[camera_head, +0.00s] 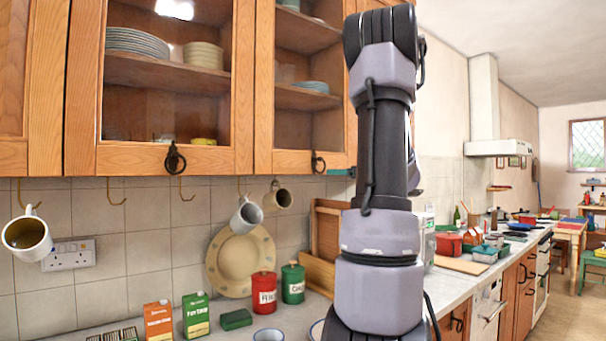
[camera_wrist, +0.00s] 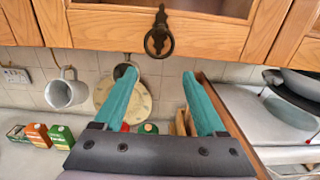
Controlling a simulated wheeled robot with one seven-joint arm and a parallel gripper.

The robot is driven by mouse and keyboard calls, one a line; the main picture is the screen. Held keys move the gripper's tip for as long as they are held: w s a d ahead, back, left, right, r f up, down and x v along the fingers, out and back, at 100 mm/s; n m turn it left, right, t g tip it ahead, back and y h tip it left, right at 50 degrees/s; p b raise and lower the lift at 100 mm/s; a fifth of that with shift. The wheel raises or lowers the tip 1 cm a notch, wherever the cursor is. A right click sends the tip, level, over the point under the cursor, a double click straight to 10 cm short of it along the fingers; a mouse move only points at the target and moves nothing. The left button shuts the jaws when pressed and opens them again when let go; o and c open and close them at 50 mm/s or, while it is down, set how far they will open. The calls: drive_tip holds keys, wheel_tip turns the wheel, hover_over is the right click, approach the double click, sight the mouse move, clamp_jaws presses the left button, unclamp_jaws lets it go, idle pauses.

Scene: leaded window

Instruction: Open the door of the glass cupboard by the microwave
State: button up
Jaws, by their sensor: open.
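The glass cupboard (camera_head: 252,95) hangs on the wall with two wooden framed glass doors, both shut. The left door has a dark ring handle (camera_head: 175,158). The right door has another ring handle (camera_head: 318,162), which hangs at its lower edge and also shows in the wrist view (camera_wrist: 159,40). My gripper (camera_wrist: 159,74) is open and empty, with teal fingers spread below and to either side of this ring in the picture, not touching it. In the head view my arm hides most of the gripper; only a teal fingertip (camera_head: 339,173) shows beside the handle.
Mugs (camera_head: 247,215) hang from hooks under the cupboard. A pale appliance (camera_wrist: 240,110), perhaps the microwave, is at right in the wrist view.

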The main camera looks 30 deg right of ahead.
sight(321, 172)
drive_tip(key=w, duration=0.3)
drive_tip(key=w+a, duration=0.1)
drive_tip(key=w, duration=0.6)
drive_tip(key=shift+w+a, duration=0.15)
drive_tip(key=shift+a, duration=0.15)
clamp_jaws()
idle(1.0)
